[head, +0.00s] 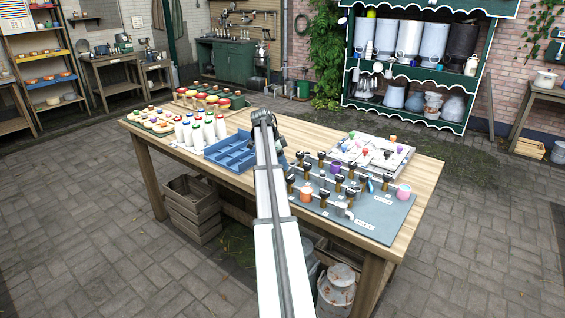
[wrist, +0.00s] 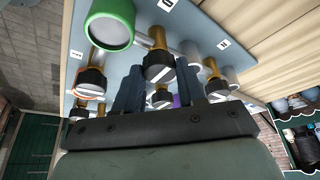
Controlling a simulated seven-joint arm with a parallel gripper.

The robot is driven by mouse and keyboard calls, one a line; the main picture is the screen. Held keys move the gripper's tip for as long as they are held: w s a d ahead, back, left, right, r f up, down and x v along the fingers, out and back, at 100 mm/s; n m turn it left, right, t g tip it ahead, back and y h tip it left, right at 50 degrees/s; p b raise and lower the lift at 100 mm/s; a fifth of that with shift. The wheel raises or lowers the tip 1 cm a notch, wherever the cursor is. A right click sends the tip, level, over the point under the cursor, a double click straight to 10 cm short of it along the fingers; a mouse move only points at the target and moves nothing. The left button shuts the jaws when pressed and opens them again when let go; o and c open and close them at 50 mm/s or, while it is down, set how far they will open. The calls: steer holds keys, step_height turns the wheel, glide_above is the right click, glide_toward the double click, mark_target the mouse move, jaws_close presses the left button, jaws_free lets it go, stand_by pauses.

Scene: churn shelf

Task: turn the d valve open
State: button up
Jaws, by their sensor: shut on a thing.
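A grey-blue board (head: 385,224) on the table carries several brass valves with black knobs and white bars, set along pipes. My gripper (wrist: 162,82) is shut on a black-knobbed valve (wrist: 158,69) at the board's left end. Its two dark fingers stand on either side of the knob. Another black knob (wrist: 161,98) shows lower between the fingers. In the head view my arm hides most of the gripper and the held valve. The small white labels are too small to read surely, so I cannot tell which valve is D.
A green ring-shaped part (wrist: 109,25) is close by on the left in the wrist view. Other valves (wrist: 91,80) stand near both fingers. A blue tray (head: 230,153) and white bottles (head: 198,132) are left of my arm. A parts tray (head: 402,157) lies behind the board.

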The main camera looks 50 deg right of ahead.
steer(key=shift+c, duration=1.2)
steer(key=n+t+h, duration=0.1)
steer(key=n, duration=0.2)
steer(key=shift+s+a+n, duration=0.1)
steer(key=shift+s+n, duration=0.05)
steer(key=shift+n, duration=0.25)
steer(key=n+t, duration=0.2)
steer(key=n, duration=0.2)
steer(key=shift+s+n, duration=0.15)
steer(key=shift+n, duration=0.15)
steer(key=n+t, duration=0.2)
steer(key=n, duration=0.3)
steer(key=shift+s, duration=0.1)
steer(key=shift+n+t+y, duration=0.5)
steer(key=shift+n+t, duration=0.2)
steer(key=shift+n, duration=1.6)
